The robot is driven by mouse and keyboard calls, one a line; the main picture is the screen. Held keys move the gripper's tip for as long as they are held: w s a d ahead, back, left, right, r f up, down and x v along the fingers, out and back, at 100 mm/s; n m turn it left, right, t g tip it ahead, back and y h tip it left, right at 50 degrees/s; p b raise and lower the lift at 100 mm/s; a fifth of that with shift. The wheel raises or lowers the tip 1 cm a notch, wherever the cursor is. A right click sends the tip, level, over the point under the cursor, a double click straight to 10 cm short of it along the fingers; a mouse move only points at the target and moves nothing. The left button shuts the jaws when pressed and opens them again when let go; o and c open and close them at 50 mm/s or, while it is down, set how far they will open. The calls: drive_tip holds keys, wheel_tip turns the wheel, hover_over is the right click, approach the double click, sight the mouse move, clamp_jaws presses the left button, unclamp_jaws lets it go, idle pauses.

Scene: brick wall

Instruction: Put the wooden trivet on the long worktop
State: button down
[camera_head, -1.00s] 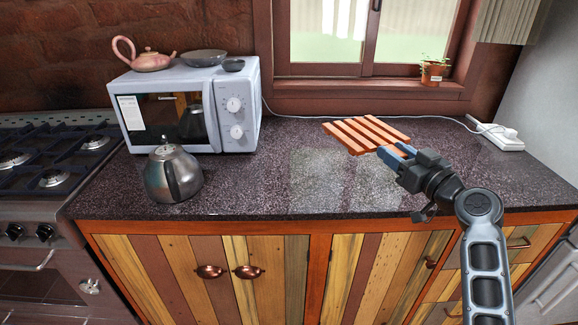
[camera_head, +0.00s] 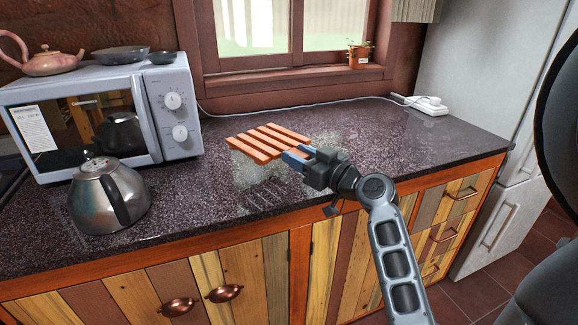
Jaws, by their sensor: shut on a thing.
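The wooden trivet (camera_head: 262,142) is a square of reddish-brown slats. My gripper (camera_head: 296,156) is shut on its right edge. The trivet is held roughly level over the long worktop (camera_head: 330,122), a dark speckled stone slab. Whether the trivet touches the worktop or hangs just above it, I cannot tell. My gripper's fingertips are partly hidden by the trivet and the gripper body.
A metal kettle (camera_head: 110,196) stands at the left front of the worktop. Behind it is a microwave (camera_head: 100,115) with a teapot (camera_head: 42,60) and bowls on top. A power strip (camera_head: 426,104) lies at the back right. The worktop right of my gripper is clear.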

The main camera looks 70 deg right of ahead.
sight(298, 190)
drive_tip(key=shift+f+b, duration=2)
drive_tip(key=shift+f, duration=1.5)
drive_tip(key=shift+f+b, duration=0.5)
drive_tip(key=shift+b, duration=0.05)
